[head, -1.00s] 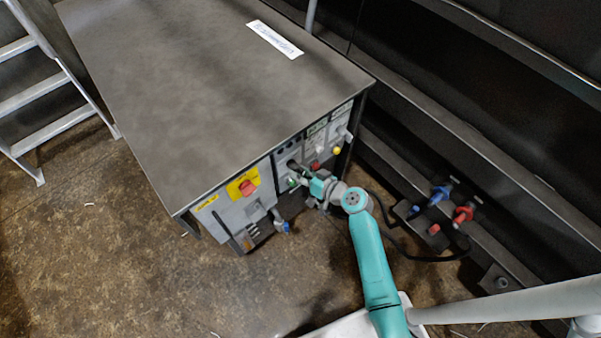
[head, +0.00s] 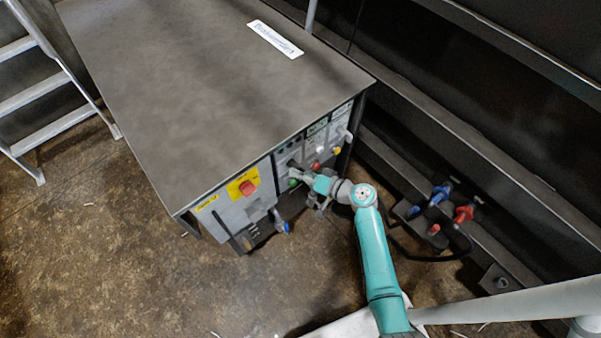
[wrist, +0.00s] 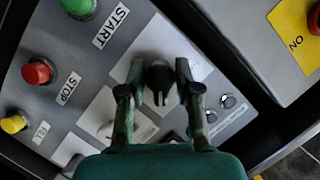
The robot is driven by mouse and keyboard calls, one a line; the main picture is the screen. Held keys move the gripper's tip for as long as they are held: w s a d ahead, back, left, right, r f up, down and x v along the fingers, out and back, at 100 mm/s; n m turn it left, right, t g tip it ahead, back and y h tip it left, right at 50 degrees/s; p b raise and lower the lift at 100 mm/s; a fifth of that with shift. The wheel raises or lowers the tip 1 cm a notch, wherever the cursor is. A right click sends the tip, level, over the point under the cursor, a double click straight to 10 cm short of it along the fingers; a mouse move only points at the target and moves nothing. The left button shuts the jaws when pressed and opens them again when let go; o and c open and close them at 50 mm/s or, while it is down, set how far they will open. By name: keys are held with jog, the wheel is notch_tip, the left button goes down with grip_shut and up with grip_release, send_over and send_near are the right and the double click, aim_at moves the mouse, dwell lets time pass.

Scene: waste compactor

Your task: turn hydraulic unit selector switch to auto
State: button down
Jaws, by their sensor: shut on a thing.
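In the wrist view, a black selector knob (wrist: 159,76) stands on a pale square plate on the grey control panel (wrist: 70,98). My gripper (wrist: 158,72) has one finger on each side of the knob and is shut on it. The knob's position markings are not readable. In the head view, my gripper (head: 296,174) is at the front face of the hydraulic unit cabinet (head: 225,85), and it hides the knob there.
The wrist view shows a green START button (wrist: 78,7), a red STOP button (wrist: 37,72), a yellow button (wrist: 14,124) and a second, pale knob (wrist: 112,130) nearby. A red switch on a yellow plate (head: 247,187) is left of my gripper. A ladder (head: 45,100) stands at left.

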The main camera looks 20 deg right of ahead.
jog(key=c, duration=1.2)
grip_release()
jog(key=v, duration=1.2)
jog(key=shift+a, duration=0.1)
